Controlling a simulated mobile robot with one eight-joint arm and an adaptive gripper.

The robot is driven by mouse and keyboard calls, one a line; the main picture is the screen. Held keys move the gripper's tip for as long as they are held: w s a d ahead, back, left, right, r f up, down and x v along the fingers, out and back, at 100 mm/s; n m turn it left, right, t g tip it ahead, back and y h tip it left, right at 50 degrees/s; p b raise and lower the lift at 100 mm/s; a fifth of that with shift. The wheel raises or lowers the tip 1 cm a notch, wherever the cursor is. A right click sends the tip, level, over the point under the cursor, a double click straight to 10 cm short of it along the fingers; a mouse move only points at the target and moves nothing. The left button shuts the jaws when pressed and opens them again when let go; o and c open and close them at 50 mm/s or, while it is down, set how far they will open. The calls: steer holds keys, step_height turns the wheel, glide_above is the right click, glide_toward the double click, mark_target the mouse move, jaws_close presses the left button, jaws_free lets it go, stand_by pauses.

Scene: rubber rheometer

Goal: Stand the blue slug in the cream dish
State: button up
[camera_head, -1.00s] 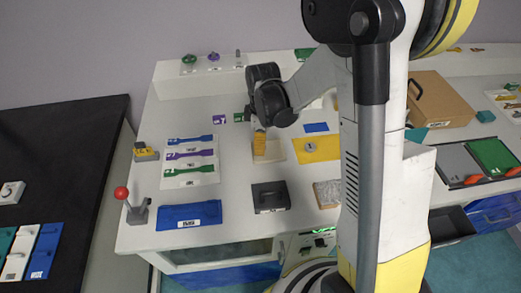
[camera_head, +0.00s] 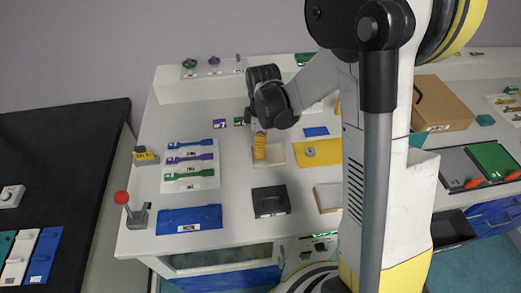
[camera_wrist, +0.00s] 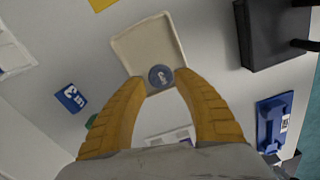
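The cream dish (camera_head: 277,160) lies on the white worktop; in the wrist view it is a shallow square tray (camera_wrist: 147,47). The blue slug (camera_wrist: 160,77) shows end-on as a round grey-blue face with a label, at the dish's near edge in that view. My gripper (camera_wrist: 160,80) has its yellow fingertips close on both sides of the slug and appears shut on it. In the head view, my gripper (camera_head: 259,158) points down at the dish and hides the slug. Whether the slug touches the dish floor cannot be told.
A black lidded box (camera_head: 270,201) stands in front of the dish. A yellow plate (camera_head: 318,153) lies to its right, and a mat with colored dumbbell pieces (camera_head: 190,165) to its left. A blue tray (camera_head: 189,219) and a red-knobbed lever (camera_head: 122,198) are at the front left.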

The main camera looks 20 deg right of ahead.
step_height(320, 180, up, 10)
steer(key=p, duration=0.3)
steer(key=s+r+m+t, duration=0.7)
steer(key=s+r+m, duration=0.4)
steer(key=s, duration=0.5)
steer(key=shift+r+m, duration=0.3)
steer(key=shift+m, duration=0.8)
steer(key=shift+w+a, duration=0.1)
